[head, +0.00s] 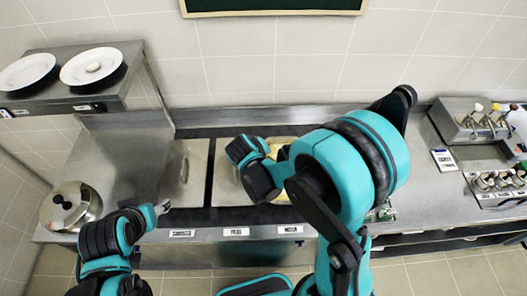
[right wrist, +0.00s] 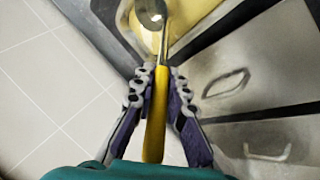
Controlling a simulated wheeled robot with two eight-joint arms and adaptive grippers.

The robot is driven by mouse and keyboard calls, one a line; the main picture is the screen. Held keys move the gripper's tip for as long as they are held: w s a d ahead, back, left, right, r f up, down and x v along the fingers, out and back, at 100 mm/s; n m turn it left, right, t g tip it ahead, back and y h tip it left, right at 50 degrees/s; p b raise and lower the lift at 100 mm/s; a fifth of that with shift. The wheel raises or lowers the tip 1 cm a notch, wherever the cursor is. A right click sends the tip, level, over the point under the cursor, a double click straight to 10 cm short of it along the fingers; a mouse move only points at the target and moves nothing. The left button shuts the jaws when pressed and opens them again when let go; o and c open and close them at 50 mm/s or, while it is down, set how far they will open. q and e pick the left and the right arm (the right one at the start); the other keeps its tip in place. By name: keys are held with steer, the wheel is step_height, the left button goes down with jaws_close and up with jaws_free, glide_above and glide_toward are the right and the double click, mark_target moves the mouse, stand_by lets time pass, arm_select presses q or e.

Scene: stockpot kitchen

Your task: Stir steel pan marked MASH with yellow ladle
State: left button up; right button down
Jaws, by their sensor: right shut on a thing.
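The yellow ladle (right wrist: 154,125) shows in the right wrist view, its handle running up between my right gripper's fingers (right wrist: 156,78). The gripper is shut on the handle. The ladle's steel bowl (right wrist: 150,14) is at the pan with pale yellow contents (right wrist: 190,16); I cannot tell how deep it sits. In the head view my right arm covers most of this pan, and some yellow contents (head: 283,145) show. The MASH label (head: 290,229) is on the counter front below it. My left gripper (head: 162,208) is near the counter's front left; its opening is unclear.
Lidded pans stand left of the mash pan, one with a steel lid (head: 185,170). A domed pot (head: 70,206) is at the far left. Plates (head: 91,66) sit on a raised shelf. Condiment holders (head: 478,122) stand at the right. The counter between (head: 415,190) is mostly clear.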

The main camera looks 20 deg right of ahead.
step_height(320, 180, down, 6)
steer(key=b, duration=0.5)
steer(key=shift+a+f, duration=0.1)
stand_by(0.4)
